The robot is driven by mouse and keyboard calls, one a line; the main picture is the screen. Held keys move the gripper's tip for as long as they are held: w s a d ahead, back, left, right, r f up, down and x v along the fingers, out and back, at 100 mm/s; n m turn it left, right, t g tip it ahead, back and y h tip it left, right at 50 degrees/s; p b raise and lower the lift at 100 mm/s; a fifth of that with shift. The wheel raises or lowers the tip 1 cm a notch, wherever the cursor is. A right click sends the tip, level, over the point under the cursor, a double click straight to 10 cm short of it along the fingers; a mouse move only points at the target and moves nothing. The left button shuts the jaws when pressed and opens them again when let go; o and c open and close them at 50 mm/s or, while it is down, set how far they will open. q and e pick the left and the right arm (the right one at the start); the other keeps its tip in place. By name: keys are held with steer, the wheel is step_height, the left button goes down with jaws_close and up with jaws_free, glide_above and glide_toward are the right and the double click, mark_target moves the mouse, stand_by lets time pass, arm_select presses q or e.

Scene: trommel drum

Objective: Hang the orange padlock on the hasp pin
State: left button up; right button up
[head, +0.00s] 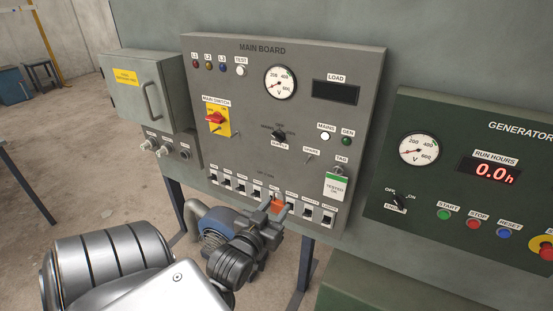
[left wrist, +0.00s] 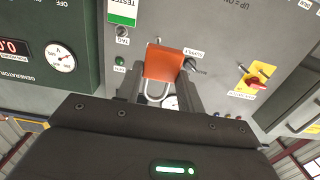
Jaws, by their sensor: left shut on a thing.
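The orange padlock (left wrist: 163,63) is between the fingers of my left gripper (left wrist: 167,85) in the left wrist view, with its grey shackle (left wrist: 156,94) showing. In the head view the padlock (head: 278,205) is partly hidden by my left gripper (head: 272,210), which is shut on it in front of the main board's lower breaker row. A small metal pin (head: 237,133) stands at the lower right of the yellow main switch plate (head: 217,120), up and left of the padlock and well apart from it. My right gripper is out of view.
Other pins show at the SPARE label (head: 309,157) and the TAG label, where a green-and-white tag (head: 336,187) hangs. The generator panel (head: 460,190) stands to the right. A grey box (head: 150,90) with a handle is at the left.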

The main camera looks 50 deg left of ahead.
mark_target(277, 206)
arm_select(q)
steer(key=shift+p+v, duration=0.65)
steer(key=shift+v, duration=0.4)
steer(key=shift+p+v, duration=0.6)
steer(key=shift+v, duration=0.4)
steer(key=shift+f+p+v, duration=0.15)
steer(key=shift+p+v, duration=0.25)
steer(key=shift+v, duration=0.65)
steer(key=shift+f+p+v, duration=0.15)
steer(key=shift+p+v, duration=0.2)
steer(key=shift+v, duration=0.75)
steer(key=shift+w+f, duration=0.1)
steer(key=shift+w, duration=0.05)
